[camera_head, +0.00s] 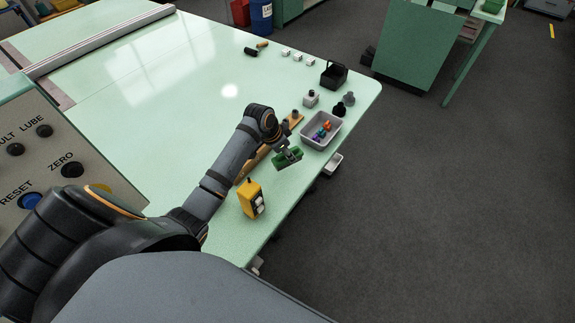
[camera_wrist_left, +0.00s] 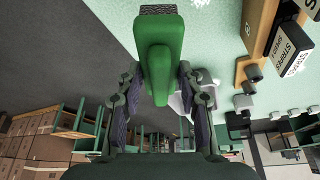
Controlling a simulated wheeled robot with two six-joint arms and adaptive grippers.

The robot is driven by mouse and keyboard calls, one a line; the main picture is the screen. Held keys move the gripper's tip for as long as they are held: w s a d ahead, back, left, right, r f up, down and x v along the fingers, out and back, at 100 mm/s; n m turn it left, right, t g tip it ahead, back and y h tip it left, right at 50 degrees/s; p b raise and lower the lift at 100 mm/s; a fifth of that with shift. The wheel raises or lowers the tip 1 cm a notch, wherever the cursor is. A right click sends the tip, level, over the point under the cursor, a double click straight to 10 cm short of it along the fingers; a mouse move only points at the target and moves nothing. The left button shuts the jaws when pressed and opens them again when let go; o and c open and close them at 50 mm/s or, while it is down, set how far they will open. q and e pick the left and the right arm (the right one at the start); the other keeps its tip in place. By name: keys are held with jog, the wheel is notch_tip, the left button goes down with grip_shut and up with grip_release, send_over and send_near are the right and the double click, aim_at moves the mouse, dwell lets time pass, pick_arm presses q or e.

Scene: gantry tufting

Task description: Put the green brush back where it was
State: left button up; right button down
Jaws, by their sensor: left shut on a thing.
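The green brush (camera_head: 288,160) is in my left gripper (camera_head: 283,149), near the right edge of the pale green table. In the left wrist view the brush (camera_wrist_left: 160,55) has a thick green body and handle, with a dark bristle block at the top of the picture. The fingers of my left gripper (camera_wrist_left: 162,95) are closed on its two sides. In the head view the brush appears above the tabletop; whether it touches anything below is unclear. My right gripper is in neither view.
A grey tray (camera_head: 334,136) with coloured pieces stands just right of the brush. A wooden rack (camera_head: 247,168) lies partly behind my arm. A yellow holder (camera_head: 250,200) stands nearer. A black basket (camera_head: 334,74) stands farther back.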

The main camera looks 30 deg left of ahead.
aim_at(288, 163)
pick_arm(q)
jog(key=f, duration=0.2)
jog(key=shift+w+a+f, duration=0.1)
jog(key=shift+w+f, duration=0.1)
jog(key=shift+f, duration=0.65)
notch_tip(288, 163, down, 2)
jog(key=shift+f+p, duration=0.2)
jog(key=shift+p, duration=0.1)
jog(key=shift+f, duration=0.35)
jog(key=o, duration=1)
jog(key=shift+c, duration=0.2)
jog(key=shift+o, duration=0.8)
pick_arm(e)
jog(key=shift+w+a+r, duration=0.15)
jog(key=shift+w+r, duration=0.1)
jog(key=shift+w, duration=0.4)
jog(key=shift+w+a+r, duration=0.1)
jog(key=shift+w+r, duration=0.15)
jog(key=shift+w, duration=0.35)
